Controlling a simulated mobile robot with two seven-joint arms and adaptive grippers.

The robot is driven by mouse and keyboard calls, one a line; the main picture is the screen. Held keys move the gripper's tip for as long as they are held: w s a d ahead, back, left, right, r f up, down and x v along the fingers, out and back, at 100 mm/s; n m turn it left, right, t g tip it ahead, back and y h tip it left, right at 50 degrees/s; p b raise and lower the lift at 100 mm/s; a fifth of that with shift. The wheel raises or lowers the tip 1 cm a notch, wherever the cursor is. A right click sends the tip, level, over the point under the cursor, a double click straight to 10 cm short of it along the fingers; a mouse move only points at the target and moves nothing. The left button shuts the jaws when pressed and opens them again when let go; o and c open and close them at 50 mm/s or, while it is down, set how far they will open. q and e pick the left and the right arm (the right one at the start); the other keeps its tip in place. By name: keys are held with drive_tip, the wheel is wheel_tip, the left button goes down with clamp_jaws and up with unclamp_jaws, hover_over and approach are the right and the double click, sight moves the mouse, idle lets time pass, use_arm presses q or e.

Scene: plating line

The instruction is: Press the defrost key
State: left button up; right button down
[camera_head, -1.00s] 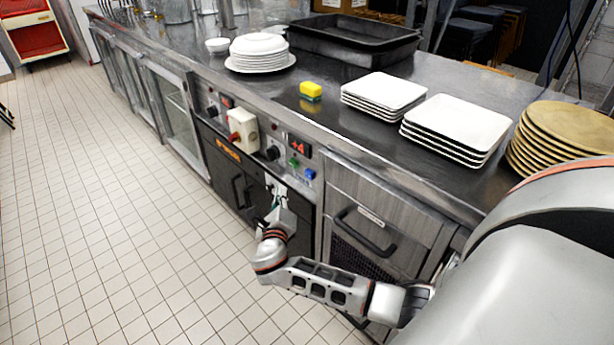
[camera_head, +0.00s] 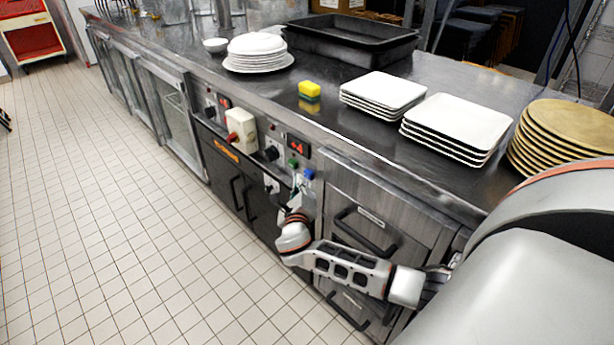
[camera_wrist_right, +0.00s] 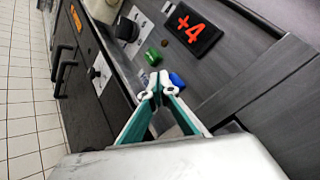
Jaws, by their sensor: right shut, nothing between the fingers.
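The control panel carries a green key (camera_head: 293,163) and a blue key (camera_head: 308,174) below a red display reading +4 (camera_head: 299,147). No label on either key is readable, so I cannot tell which one is defrost. My right gripper (camera_head: 299,184) is shut and empty, just below the keys. In the right wrist view its fingertips (camera_wrist_right: 159,89) meet beside the blue key (camera_wrist_right: 177,80), with the green key (camera_wrist_right: 152,56) a little beyond. I cannot tell whether the fingertips touch the panel. My left gripper is out of view.
A black knob (camera_head: 271,154) and a pale box with a red switch (camera_head: 241,131) sit left of the display. Drawers with black handles (camera_head: 365,232) are to the right. A sponge (camera_head: 309,90) and plate stacks (camera_head: 457,128) stand on the counter above. The floor in front is clear.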

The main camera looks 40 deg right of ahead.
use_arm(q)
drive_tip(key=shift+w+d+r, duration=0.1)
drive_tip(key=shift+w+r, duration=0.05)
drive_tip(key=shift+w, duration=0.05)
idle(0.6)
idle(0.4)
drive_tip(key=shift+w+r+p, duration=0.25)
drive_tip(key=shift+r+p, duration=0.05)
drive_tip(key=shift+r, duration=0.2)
use_arm(e)
drive_tip(key=shift+d, duration=0.4)
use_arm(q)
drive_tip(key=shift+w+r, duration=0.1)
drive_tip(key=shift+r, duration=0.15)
use_arm(e)
drive_tip(key=shift+d, duration=0.6)
drive_tip(key=shift+a, duration=0.15)
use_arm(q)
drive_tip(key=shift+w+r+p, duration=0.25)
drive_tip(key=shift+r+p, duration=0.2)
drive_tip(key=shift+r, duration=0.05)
use_arm(e)
drive_tip(key=shift+a, duration=0.85)
drive_tip(key=shift+a, duration=0.1)
